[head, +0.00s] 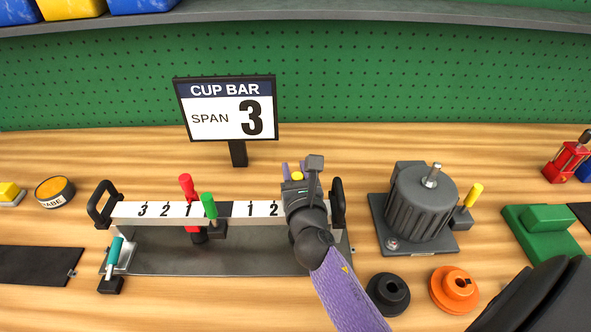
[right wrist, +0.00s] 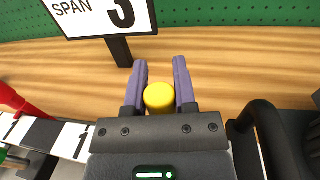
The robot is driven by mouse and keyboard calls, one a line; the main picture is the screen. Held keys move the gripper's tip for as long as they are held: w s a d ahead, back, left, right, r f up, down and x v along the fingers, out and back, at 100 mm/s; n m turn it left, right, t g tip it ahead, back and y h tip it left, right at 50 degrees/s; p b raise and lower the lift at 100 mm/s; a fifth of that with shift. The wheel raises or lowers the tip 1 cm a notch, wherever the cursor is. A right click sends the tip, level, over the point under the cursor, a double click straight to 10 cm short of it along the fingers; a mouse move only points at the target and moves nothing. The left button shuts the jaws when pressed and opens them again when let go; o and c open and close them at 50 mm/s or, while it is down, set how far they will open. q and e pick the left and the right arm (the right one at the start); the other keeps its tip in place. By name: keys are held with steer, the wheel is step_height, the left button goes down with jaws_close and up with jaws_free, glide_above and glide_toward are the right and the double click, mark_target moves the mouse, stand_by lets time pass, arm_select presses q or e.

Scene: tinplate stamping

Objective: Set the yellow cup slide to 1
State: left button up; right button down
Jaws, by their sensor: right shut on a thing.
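The cup bar carries a white number scale (head: 160,209) reading 3, 2, 1 at left and 1, 2 at right, with a dark centre patch. The yellow cup slide shows only as a yellow knob (head: 297,176), right of the right-hand 2. My right gripper (head: 294,168) is shut on this knob, which also shows between the purple fingers in the right wrist view (right wrist: 159,97). The gripper hides the scale beneath it. A red slide (head: 187,185) stands near the left-hand 1. A green slide (head: 208,204) stands just right of it. My left gripper is out of view.
A sign (head: 227,108) reads CUP BAR, SPAN 3, behind the bar. Black end handles (head: 101,203) flank the bar, with a teal-handled lever (head: 114,252) at front left. A grey motor-like unit (head: 420,200), a black ring (head: 388,293) and an orange ring (head: 455,289) lie to the right.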

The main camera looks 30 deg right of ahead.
stand_by(0.6)
steer(key=w+a+b, duration=0.2)
steer(key=w+a, duration=0.2)
steer(key=a, duration=0.4)
steer(key=shift+w, duration=0.4)
steer(key=c, duration=0.8)
jaws_free()
steer(key=shift+c, duration=0.2)
steer(key=o, duration=0.4)
steer(key=shift+w+a, duration=0.1)
steer(key=shift+a, duration=0.05)
steer(key=shift+o, duration=0.2)
